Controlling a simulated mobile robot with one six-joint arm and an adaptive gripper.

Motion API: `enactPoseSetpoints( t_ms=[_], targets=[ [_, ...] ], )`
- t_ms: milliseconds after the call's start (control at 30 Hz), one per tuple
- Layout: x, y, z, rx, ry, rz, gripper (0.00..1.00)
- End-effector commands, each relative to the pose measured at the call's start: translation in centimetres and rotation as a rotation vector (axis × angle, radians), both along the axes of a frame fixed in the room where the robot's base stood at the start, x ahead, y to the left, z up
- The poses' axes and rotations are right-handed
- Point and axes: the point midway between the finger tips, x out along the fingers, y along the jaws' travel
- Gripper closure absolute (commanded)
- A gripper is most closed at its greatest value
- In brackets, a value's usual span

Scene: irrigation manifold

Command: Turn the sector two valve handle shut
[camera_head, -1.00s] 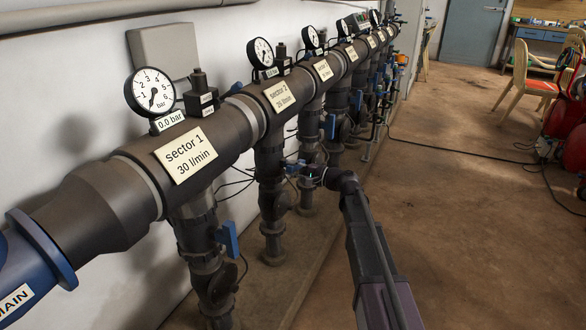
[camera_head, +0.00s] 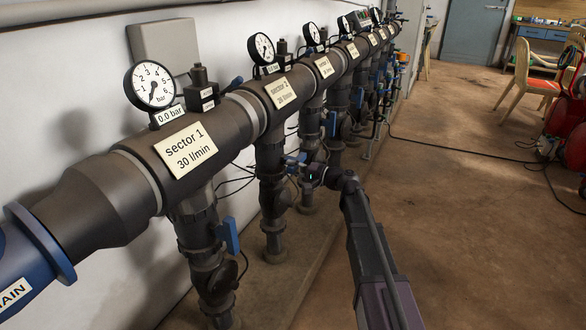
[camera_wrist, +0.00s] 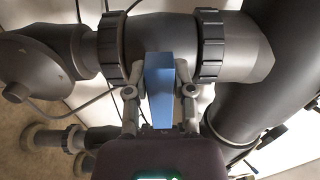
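The sector two valve handle (camera_wrist: 159,85) is a flat blue lever. In the wrist view it stands between the two fingers of my gripper (camera_wrist: 160,92) and lies across the dark pipe behind it. The fingers are on either side of the handle, with what look like narrow gaps; firm contact does not show. In the head view my gripper (camera_head: 303,167) is at the sector 2 branch, below the sector 2 label (camera_head: 281,93). There the handle is small and mostly hidden by the gripper.
The sector 1 handle (camera_head: 231,236) hangs along its pipe, nearer and to the left. Further branches with blue handles stand close behind my gripper. A pressure gauge (camera_head: 151,86) tops the manifold. The floor (camera_head: 450,220) to the right is mostly clear, with a cable across it.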

Motion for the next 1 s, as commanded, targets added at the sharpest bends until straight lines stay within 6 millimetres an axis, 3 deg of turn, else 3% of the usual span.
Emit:
enactPoseSetpoints(
  t_ms=[33, 100, 667, 1000],
  targets=[
    [0.0, 0.1, 0.0, -0.001, 0.0, 0.003, 0.52],
    [0.0, 0.1, 0.0, -0.001, 0.0, 0.002, 0.34],
    [-0.3, -0.7, 0.0, 0.0, 0.001, -0.002, 0.34],
    [-2.0, -4.4, 0.0, 0.0, 0.001, -0.004, 0.34]
  ],
)
